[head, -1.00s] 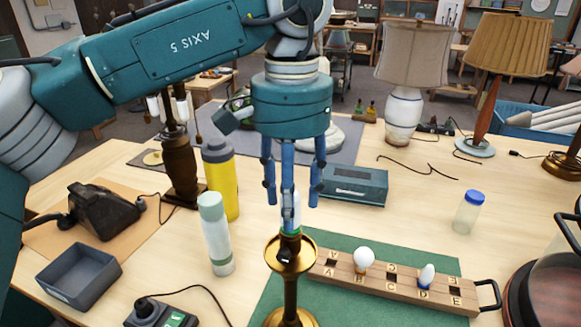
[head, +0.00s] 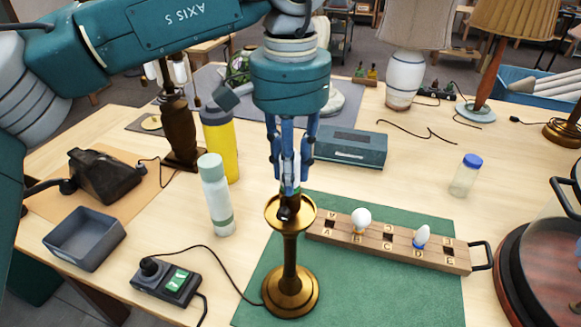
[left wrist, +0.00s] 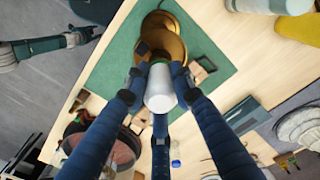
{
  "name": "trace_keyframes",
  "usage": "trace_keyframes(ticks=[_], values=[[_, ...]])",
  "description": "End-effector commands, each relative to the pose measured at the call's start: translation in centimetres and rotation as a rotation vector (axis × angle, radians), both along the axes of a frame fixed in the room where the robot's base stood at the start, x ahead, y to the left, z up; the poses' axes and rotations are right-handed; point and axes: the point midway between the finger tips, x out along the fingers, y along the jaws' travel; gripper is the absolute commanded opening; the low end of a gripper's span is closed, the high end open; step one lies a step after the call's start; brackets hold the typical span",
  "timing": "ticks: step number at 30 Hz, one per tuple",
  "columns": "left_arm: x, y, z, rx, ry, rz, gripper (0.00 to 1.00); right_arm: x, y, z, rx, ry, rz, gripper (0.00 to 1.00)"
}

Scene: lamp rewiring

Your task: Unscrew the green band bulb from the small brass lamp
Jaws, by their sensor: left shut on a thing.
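The small brass lamp (head: 291,270) stands upright on the green mat (head: 370,290), its cup-shaped top under my left gripper. The white bulb with the green band (left wrist: 160,88) sits at the top of the lamp, seen end-on in the left wrist view. A little green shows beside its white glass. My left gripper (head: 290,180) points straight down and is shut on this bulb, its blue fingers around the glass. In the head view the fingers mostly hide the bulb. What seems to be my right gripper (left wrist: 80,37) shows small at the left wrist view's upper left; its jaws are unclear.
A wooden bulb rack (head: 390,242) with lettered places holds two white bulbs right of the lamp. A pale bottle (head: 216,195) and a yellow bottle (head: 222,150) stand close on the left. A switch box (head: 166,282) with a cable lies front left. A grey tray (head: 84,238) is empty.

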Motion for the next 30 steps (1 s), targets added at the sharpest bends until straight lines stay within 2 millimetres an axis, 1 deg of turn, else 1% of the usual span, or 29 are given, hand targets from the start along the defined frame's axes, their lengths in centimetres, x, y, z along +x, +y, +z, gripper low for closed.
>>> trace_keyframes(ticks=[4,7,15,18,21,30], values=[[0.04,0.01,0.07,0.0,-0.002,0.009,0.01,-0.02,-0.52,0.0,-0.006,0.0,0.001,0.4],[0.05,-0.01,0.04,-0.001,-0.002,0.089,0.01,-0.02,-0.78,-0.12,-0.008,0.0,0.001,0.4],[0.09,0.0,0.04,-0.002,-0.001,0.526,0.01,-0.01,-0.97,-0.67,-0.011,0.001,-0.001,0.4],[0.11,0.0,0.09,-0.001,-0.001,0.642,0.01,-0.02,-0.97,-0.78,-0.011,0.001,-0.001,0.4],[0.11,0.01,0.15,-0.001,-0.001,0.698,0.01,-0.02,-0.96,-0.8,-0.011,0.001,-0.001,0.4],[0.11,0.01,0.17,-0.001,-0.001,0.715,0.01,-0.04,-0.93,-0.81,-0.01,0.001,-0.001,0.4]])
